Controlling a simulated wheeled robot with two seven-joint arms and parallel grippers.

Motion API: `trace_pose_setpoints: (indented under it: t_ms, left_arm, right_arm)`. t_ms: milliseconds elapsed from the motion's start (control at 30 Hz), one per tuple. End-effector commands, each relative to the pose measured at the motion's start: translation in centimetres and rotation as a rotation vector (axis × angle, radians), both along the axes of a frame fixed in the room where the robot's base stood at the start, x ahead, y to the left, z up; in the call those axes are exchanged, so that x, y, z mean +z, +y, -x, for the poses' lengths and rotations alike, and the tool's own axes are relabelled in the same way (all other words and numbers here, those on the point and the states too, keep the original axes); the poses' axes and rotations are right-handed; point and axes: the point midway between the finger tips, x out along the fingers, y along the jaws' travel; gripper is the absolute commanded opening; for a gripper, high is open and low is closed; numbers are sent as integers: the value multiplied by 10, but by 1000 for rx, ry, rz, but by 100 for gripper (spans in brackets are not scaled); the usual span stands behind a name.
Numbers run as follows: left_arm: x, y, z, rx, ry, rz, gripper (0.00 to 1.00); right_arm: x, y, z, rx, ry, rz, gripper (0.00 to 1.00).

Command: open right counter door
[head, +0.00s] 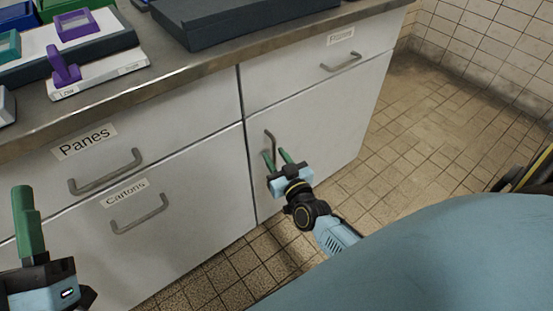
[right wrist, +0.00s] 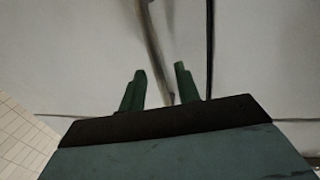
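The right counter door (head: 335,125) is the pale lower right panel of the counter, and it looks closed. Its vertical grey bar handle (head: 271,141) is near the door's left edge and also shows in the right wrist view (right wrist: 154,45). My right gripper (head: 275,156) is at the handle's lower part with its green fingers pointing at the door. In the right wrist view the fingers (right wrist: 160,72) are apart, with the handle's lower end between them. Contact is not clear. My left gripper (head: 27,190) is at the lower left, away from the door; its finger gap cannot be made out.
A drawer with a handle (head: 341,61) is above the door. Drawers labelled Panes (head: 84,141) and Cartons (head: 125,193) are to the left. The countertop holds a dark tray (head: 235,22) and a purple-handled item (head: 64,68).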

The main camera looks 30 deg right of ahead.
Motion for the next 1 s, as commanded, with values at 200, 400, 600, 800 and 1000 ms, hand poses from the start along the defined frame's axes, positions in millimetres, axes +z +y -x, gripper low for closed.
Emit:
trace_pose_setpoints:
  t_ms: [200, 400, 600, 800, 1000]
  left_arm:
    - [0, 0, 0, 0, -1, 0, 36]
    - [0, 0, 0, 0, 0, 0, 36]
    - [0, 0, 0, 0, 1, 0, 36]
    - [0, 0, 0, 0, 3, -1, 36]
    - [-1, -1, -3, 0, 29, -8, 36]
  right_arm:
    - [0, 0, 0, 0, 0, 0, 32]
    - [0, 0, 0, 0, 0, 0, 6]
    - [0, 0, 0, -1, 0, 0, 0]
    - [0, 0, 2, 2, 0, 1, 0]
    - [0, -2, 17, 39, 3, 4, 0]
